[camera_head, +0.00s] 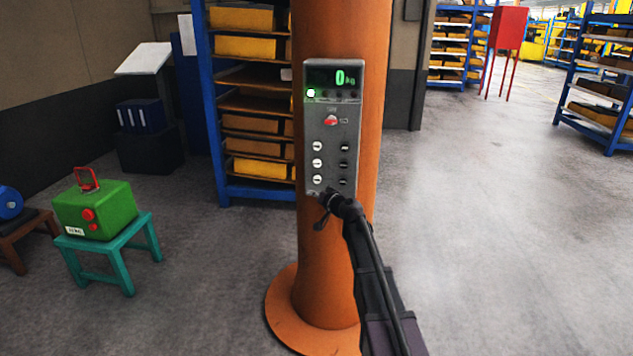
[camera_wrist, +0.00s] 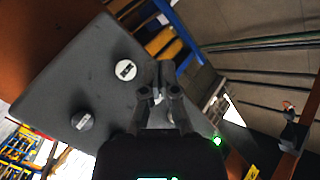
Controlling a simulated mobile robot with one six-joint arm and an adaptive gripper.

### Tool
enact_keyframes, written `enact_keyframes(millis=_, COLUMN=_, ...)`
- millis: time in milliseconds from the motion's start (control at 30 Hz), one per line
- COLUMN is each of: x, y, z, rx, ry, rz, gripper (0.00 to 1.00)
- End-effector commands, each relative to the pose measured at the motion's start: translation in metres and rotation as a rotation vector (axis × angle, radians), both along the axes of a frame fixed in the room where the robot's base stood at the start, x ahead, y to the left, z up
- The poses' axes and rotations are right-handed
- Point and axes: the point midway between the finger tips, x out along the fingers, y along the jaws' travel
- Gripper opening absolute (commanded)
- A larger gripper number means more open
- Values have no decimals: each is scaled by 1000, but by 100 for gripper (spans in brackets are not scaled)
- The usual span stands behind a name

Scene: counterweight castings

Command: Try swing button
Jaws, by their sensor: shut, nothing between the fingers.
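A grey control panel (camera_head: 331,135) is fixed to an orange column (camera_head: 375,60). Its display (camera_head: 343,78) reads 0 kg, and a green lamp (camera_head: 311,93) is lit below it. Lower down are a red knob (camera_head: 330,120), white buttons (camera_head: 317,163) on the left and dark buttons (camera_head: 344,163) on the right. Their labels are too small to read, so I cannot tell which is swing. My gripper (camera_head: 326,193) is shut and empty at the panel's bottom edge. In the wrist view its fingertips (camera_wrist: 160,82) partly cover a white spot; a white button (camera_wrist: 125,71) and a dark button (camera_wrist: 81,121) show clear beside them.
A green box (camera_head: 95,210) with a red handle stands on a teal stool (camera_head: 104,248) at the left. A blue rack (camera_head: 250,190) with yellow and brown castings stands behind the column. A red cabinet (camera_head: 508,28) is far right. The floor right of the column is clear.

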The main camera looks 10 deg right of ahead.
Motion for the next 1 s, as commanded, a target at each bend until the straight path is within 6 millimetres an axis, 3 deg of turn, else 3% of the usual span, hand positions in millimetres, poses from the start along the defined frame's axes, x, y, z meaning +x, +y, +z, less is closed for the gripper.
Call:
enact_keyframes(millis=600, x=59, y=-19, z=0, rx=0, ry=0, rz=0, gripper=0)
enact_keyframes(millis=1000, x=69, y=-23, z=0, rx=0, ry=0, rz=0, gripper=0)
